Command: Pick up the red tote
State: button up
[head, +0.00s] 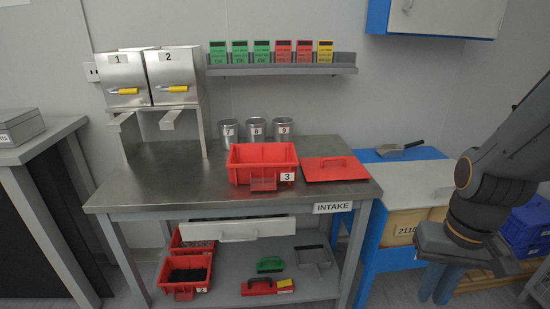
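A red tote (263,165) with a label 3 stands upright on the steel intake table (165,170). It has a small tab on its front, and its inside looks empty. A flat red lid with a handle (335,169) lies just right of it. Two more red totes sit on the lower shelf: a front one with dark contents (184,292) and one behind it with grey contents (192,247). My gripper (438,284) hangs at the right, well away from the totes. Its fingers point down, and their opening is unclear. Nothing shows between them.
Two numbered dispensers (152,78) stand at the table's back left. Three metal cups (256,130) stand behind the tote. A card shelf (280,70) is on the wall above. A blue bench with a scoop (398,151) is to the right. The table's front left is clear.

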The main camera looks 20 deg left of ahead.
aim_at(261, 166)
jog(key=u, duration=0.2)
jog(key=i, duration=0.65)
jog(key=u, duration=1.1)
jog(key=i, duration=0.5)
jog(key=u, duration=0.5)
